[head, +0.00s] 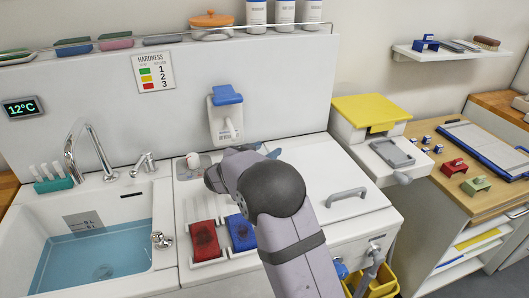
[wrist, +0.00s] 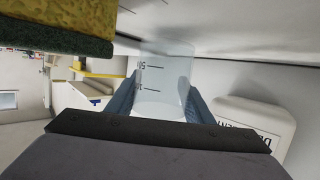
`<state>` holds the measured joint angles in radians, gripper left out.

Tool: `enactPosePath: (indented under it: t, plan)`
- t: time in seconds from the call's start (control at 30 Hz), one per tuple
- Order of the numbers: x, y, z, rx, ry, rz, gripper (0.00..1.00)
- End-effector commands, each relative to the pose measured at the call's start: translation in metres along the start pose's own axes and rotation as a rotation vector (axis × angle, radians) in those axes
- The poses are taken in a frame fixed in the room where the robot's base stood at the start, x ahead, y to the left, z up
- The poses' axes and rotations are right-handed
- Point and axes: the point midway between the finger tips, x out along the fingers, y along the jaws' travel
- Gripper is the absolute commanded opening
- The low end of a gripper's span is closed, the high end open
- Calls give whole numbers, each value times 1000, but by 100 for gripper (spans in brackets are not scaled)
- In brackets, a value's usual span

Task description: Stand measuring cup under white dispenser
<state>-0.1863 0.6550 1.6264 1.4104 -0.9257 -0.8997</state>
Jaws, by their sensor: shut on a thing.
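The clear measuring cup (wrist: 165,72), with dark scale marks, is between the blue fingers of my gripper (wrist: 160,104) in the wrist view. The fingers are shut on its sides. In the head view my gripper (head: 262,150) is over the counter, just below and right of the white dispenser, and my arm hides the cup. The white dispenser (head: 221,122) with a blue top hangs on the back panel. A white labelled body, which looks like the dispenser (wrist: 255,122), is right of the cup in the wrist view, apart from it.
A yellow and green sponge (wrist: 58,28) is close at the upper left of the wrist view. A red pad (head: 205,240) and a blue pad (head: 241,232) lie in front of my gripper. The water-filled sink (head: 165,205) is left. A yellow-lidded box (head: 370,108) stands right.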

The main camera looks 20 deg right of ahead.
Motion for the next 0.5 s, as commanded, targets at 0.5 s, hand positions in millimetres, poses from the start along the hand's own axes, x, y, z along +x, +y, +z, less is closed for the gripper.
enactPosePath:
  t: [0.5]
  plan:
    - [-53,44,-21,2,2,0,25]
